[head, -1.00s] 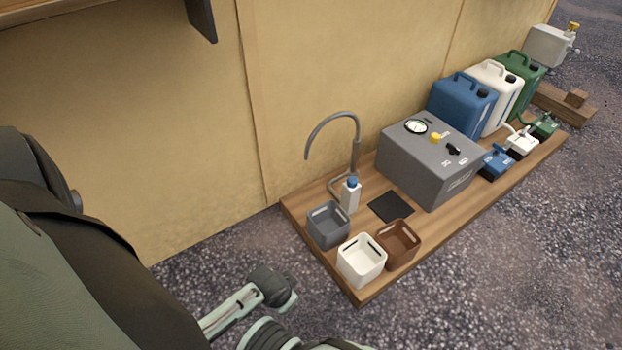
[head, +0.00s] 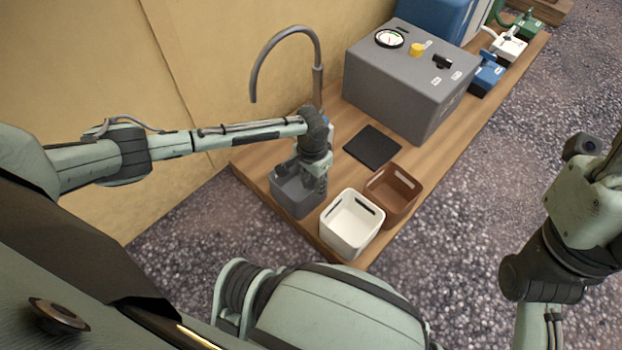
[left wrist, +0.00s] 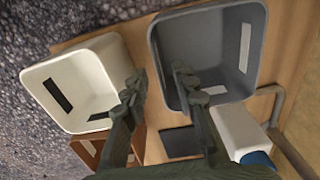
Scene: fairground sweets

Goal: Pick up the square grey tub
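The square grey tub (head: 290,201) stands at the near left corner of the wooden board, partly hidden behind my left gripper (head: 314,188). In the left wrist view the grey tub (left wrist: 205,48) shows its open top and a slot in its wall. My left gripper (left wrist: 158,84) is open there, with its fingers apart. One finger overlaps the grey tub's opening, the other lies over the gap towards the white tub. I cannot tell whether either finger touches the tub. My right arm shows at the right of the head view, but its gripper is not visible.
A white tub (head: 351,222) and a brown tub (head: 392,193) stand close to the grey one. A white bottle (left wrist: 238,132) and a curved tap (head: 285,38) are behind it. A dark mat (head: 372,147) and a large grey box (head: 405,85) lie further back.

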